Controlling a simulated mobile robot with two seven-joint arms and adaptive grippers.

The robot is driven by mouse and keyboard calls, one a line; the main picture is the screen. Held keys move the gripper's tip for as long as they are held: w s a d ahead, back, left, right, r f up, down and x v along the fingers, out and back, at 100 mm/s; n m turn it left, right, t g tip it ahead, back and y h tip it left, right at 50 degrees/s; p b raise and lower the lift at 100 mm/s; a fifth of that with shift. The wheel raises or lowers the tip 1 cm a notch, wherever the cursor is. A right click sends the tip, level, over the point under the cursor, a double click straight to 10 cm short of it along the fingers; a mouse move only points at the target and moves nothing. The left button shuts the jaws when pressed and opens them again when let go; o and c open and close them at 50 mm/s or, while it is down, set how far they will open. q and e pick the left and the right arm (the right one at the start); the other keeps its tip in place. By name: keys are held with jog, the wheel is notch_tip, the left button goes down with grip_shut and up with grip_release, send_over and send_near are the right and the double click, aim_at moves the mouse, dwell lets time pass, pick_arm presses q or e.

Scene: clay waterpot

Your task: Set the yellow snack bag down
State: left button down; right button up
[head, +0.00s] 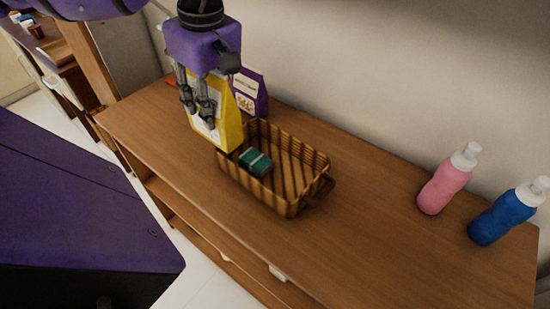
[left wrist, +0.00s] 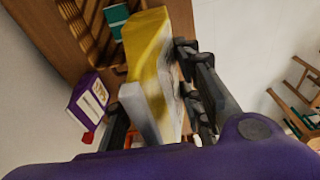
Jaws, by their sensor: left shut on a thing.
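The yellow snack bag (head: 229,125) hangs upright in my left gripper (head: 198,103), at the left end of the wooden cabinet top. In the head view its lower end is beside the near-left corner of the wicker basket (head: 225,165); I cannot tell whether it touches the top. The left wrist view shows the yellow bag (left wrist: 147,47) between the fingers of my left gripper (left wrist: 160,125), which is shut on it. My right gripper is not in view.
A purple box (head: 257,88) stands behind the bag, against the wall. A green item (head: 256,162) lies in the basket. A pink bottle (head: 442,185) and a blue bottle (head: 500,215) stand at the right. The wooden top (head: 375,215) is clear between basket and bottles.

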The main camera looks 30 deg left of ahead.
pick_arm(q)
jog(key=w+d+f, duration=0.3)
jog(key=w+f, duration=1)
jog(key=shift+d, duration=0.3)
